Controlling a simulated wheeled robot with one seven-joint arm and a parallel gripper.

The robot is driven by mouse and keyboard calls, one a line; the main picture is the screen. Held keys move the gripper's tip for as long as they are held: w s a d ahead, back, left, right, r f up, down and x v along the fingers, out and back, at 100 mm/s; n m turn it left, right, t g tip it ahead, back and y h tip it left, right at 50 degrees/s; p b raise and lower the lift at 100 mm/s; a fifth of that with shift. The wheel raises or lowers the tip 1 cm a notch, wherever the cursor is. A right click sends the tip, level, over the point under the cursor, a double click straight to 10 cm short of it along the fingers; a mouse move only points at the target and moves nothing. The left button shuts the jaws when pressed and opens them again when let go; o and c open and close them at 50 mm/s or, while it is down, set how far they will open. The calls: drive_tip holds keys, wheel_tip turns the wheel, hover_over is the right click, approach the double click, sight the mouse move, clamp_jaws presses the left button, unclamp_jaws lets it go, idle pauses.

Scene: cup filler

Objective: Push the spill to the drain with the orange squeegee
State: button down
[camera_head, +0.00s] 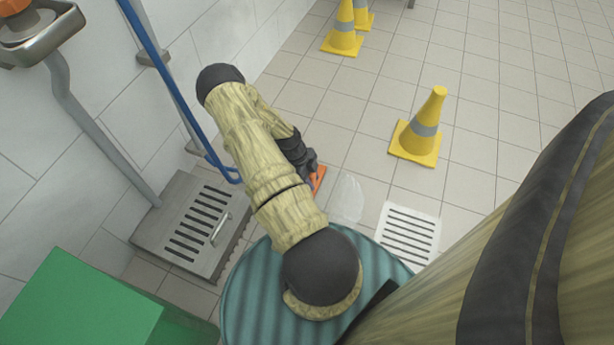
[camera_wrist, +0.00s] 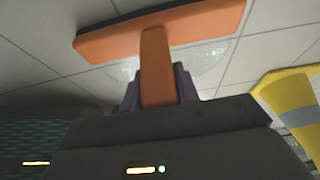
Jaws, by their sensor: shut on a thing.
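The orange squeegee (camera_head: 318,179) shows only in part in the head view, low at the floor beside my gripper (camera_head: 309,164). In the wrist view the squeegee's wide orange head (camera_wrist: 160,33) and its handle are plain. My gripper (camera_wrist: 157,88) is shut on the handle. The spill (camera_head: 347,198) is a clear, pale puddle on the tiles just right of the squeegee. In the wrist view part of the spill (camera_wrist: 207,66) shows around the handle below the head. The drain (camera_head: 408,233) is a white slotted grate in the floor, to the right of and below the spill.
A yellow cone (camera_head: 425,130) with a grey band stands above the drain. More cones (camera_head: 343,32) stand farther back. A grey metal slotted box (camera_head: 184,226) stands by the left wall, with a blue hose (camera_head: 161,65) above. A green box (camera_head: 78,303) is lower left. Tiles between spill and drain are clear.

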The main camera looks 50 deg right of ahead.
drive_tip(key=shift+s, duration=0.2)
drive_tip(key=s, duration=0.1)
drive_tip(key=s+d+p, duration=0.1)
drive_tip(key=s, duration=0.1)
drive_tip(key=shift+s+d, duration=0.15)
drive_tip(key=shift+d, duration=0.05)
idle(0.4)
drive_tip(key=shift+r, duration=0.1)
drive_tip(key=shift+s+d+f+p, duration=0.1)
drive_tip(key=shift+s+d+p, duration=0.2)
drive_tip(key=shift+s, duration=0.6)
drive_tip(key=shift+s+d+f+p, duration=0.15)
drive_tip(key=shift+s+d, duration=0.25)
drive_tip(key=shift+s, duration=0.45)
drive_tip(key=shift+s, duration=0.15)
drive_tip(key=shift+s+d+r+p, duration=0.1)
drive_tip(key=shift+s+d+p, duration=0.2)
drive_tip(key=shift+s, duration=0.5)
drive_tip(key=shift+s+d+r+p, duration=0.1)
drive_tip(key=shift+s+d+p, duration=0.1)
drive_tip(key=shift+s+d, duration=0.4)
drive_tip(key=shift+s+a, duration=0.1)
drive_tip(key=shift+a, duration=0.1)
